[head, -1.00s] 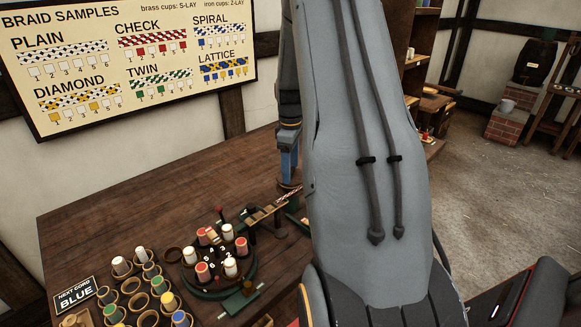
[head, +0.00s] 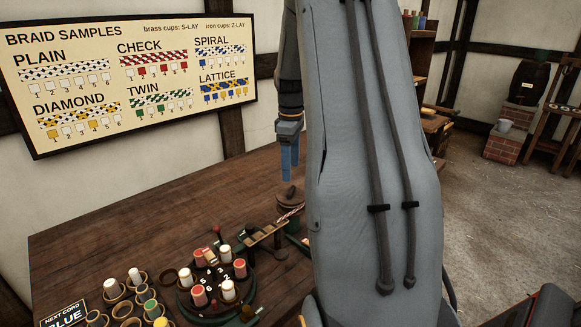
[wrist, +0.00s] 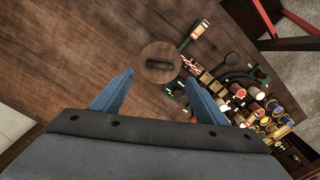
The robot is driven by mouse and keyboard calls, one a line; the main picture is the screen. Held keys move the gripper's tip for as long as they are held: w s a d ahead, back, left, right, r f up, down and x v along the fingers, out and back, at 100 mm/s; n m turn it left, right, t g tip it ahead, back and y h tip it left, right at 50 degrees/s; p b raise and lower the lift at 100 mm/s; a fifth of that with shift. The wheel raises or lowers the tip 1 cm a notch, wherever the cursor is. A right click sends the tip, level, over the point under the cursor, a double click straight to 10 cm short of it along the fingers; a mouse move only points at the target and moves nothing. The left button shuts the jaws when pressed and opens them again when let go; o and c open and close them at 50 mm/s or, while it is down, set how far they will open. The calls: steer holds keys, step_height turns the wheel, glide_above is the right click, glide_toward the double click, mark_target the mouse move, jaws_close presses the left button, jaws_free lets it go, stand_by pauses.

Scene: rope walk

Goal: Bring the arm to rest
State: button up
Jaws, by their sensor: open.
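My gripper (head: 289,160) hangs pointing down above the far part of the wooden table (head: 130,215), with its blue fingers above a round wooden piece with a dark top (head: 290,198). In the wrist view my gripper's two blue fingers (wrist: 158,95) are spread wide with nothing between them. The round wooden piece also shows there (wrist: 160,62), just beyond the fingertips. My large grey arm link covers the middle of the head view and hides the table's right part.
A braiding stand (head: 215,287) with red and white bobbins stands near the table's front. Cups with bobbins (head: 125,309) and a "NEXT CORD BLUE" sign (head: 66,315) are to its left. A braid samples board (head: 130,75) hangs on the wall. The table's left part is bare.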

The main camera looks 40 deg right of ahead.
steer(key=s+a+f+m+b, duration=0.1)
steer(key=s+a+f+m, duration=0.15)
steer(key=a, duration=1.45)
steer(key=s+a+f+m, duration=0.2)
steer(key=s+a, duration=0.4)
steer(key=a, duration=0.1)
steer(key=s+a+f+m+t+b, duration=0.1)
steer(key=s+a+m, duration=0.1)
steer(key=s+a, duration=0.5)
steer(key=shift+s+a+f, duration=0.25)
steer(key=shift+a+f, duration=0.15)
steer(key=shift+a, duration=0.1)
steer(key=shift+m, duration=0.25)
